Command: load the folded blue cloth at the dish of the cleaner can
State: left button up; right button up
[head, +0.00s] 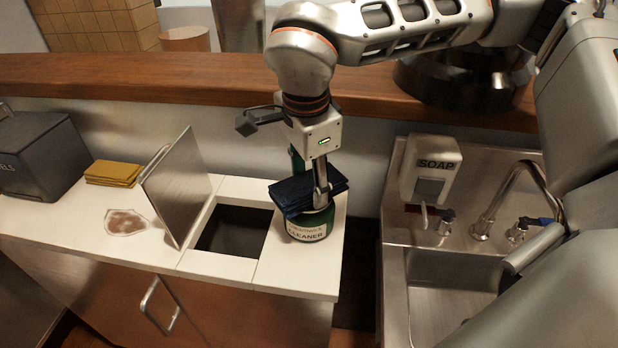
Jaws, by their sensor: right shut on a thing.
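The folded dark blue cloth (292,197) is at the top of the green cleaner can (309,231), over its dish, which the cloth mostly covers. The can stands upright on the white counter, right of the square opening. My right gripper (321,197) points down from above and is shut on the cloth. I cannot tell whether the cloth presses on the dish or is held just above it. My left gripper is not in view.
A square opening (232,231) with a raised metal lid (176,188) is left of the can. A folded yellow cloth (113,173) and a brownish spill (126,221) lie farther left. A soap dispenser (430,170) and sink (440,300) are at right.

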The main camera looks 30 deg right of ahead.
aim_at(310, 181)
dwell(0.4)
jog(key=shift+r+p, duration=1.25)
jog(key=shift+r, duration=0.45)
jog(key=shift+r+p, duration=1.35)
jog(key=shift+r, duration=0.5)
jog(key=shift+s+f, duration=0.1)
